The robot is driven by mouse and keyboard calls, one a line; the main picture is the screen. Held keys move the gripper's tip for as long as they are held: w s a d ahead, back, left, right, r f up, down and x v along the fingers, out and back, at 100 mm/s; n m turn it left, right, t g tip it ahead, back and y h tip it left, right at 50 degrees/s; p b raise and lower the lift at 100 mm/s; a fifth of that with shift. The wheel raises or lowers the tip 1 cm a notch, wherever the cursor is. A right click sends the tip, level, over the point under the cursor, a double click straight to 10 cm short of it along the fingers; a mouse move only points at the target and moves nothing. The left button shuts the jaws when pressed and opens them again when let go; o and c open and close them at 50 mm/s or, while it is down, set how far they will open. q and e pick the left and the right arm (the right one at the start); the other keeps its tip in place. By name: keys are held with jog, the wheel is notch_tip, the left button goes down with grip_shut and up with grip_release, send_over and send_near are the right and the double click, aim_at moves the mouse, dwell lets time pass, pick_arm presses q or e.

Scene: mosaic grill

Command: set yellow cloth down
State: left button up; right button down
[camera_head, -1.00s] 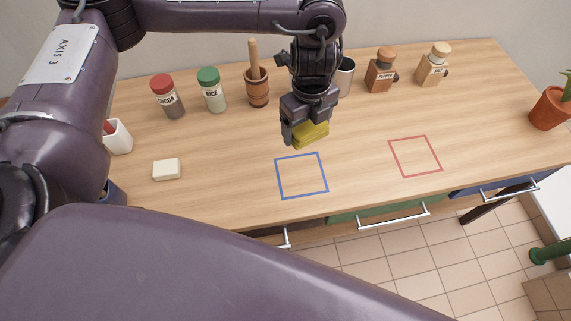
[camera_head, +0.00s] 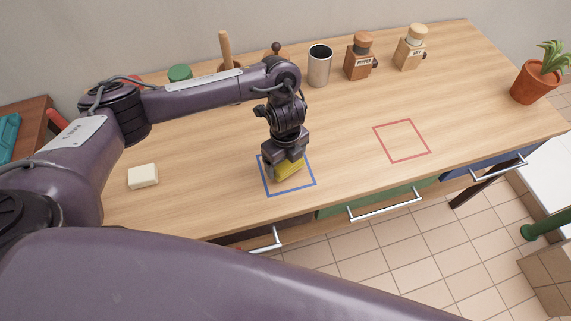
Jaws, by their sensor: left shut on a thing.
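The yellow cloth (camera_head: 290,168) is a small folded yellow block, partly hidden by my left gripper. My left gripper (camera_head: 285,165) is shut on it and points down over the blue square outline (camera_head: 304,187) near the front edge of the wooden counter (camera_head: 350,170). The cloth appears inside the blue outline, at or just above the counter; I cannot tell if it touches. My right gripper is not in view.
A red square outline (camera_head: 424,137) lies empty to the right. A white block (camera_head: 143,176) lies at the left. A metal cup (camera_head: 319,66), pepper mill (camera_head: 360,58), salt mill (camera_head: 410,48) and potted plant (camera_head: 535,80) stand behind. My arm hides some jars.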

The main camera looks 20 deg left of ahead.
pick_arm(q)
jog(key=shift+f, duration=0.75)
jog(key=shift+f, duration=0.15)
jog(key=o, duration=0.9)
jog(key=shift+w+r, duration=0.1)
jog(key=shift+r, duration=0.4)
notch_tip(320, 180, up, 10)
jog(key=p, duration=0.3)
jog(key=shift+r, duration=0.25)
jog(key=shift+r+p, duration=0.3)
jog(key=shift+r, duration=0.15)
